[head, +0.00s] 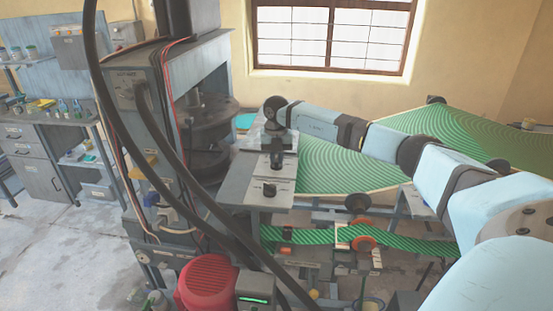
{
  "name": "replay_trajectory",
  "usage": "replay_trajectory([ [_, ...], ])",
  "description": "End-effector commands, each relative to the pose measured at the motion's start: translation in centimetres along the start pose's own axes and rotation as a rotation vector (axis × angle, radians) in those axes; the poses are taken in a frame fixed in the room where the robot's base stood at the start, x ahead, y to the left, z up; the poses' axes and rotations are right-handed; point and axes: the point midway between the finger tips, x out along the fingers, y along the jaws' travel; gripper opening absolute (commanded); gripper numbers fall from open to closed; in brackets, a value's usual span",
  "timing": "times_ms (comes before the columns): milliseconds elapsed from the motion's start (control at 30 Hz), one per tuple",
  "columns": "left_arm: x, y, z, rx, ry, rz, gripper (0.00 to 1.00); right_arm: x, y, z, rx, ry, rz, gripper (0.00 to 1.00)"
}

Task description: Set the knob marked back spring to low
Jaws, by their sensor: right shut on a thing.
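A grey control panel (240,190) stands beside the press, with pale label plates on its top. A black knob (269,190) sits on the nearer plate, with nothing touching it. My right gripper (276,157) points down over the farther plate and is shut on a second knob, which it mostly hides. The lettering on the plates is too small to read, so I cannot tell which knob is marked back spring or how either is set. My left gripper is out of view.
The press (205,125) stands left of the panel. Thick black cables cross in front of it. Green striped sheets (340,165) lie behind and right of the panel, under my right arm. A red motor (207,284) is below at the front.

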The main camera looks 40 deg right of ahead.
Motion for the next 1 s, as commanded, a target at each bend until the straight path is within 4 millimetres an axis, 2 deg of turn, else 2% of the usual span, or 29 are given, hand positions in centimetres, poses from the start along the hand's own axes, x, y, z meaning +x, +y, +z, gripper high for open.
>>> replay_trajectory([
  [600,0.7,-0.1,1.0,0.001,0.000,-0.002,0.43,-0.1,-0.1,0.1,-0.574,-0.002,0.000,0.00],
  [1000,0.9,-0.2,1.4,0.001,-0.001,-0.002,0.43,-0.1,0.0,0.1,-0.829,-0.002,0.000,0.00],
])
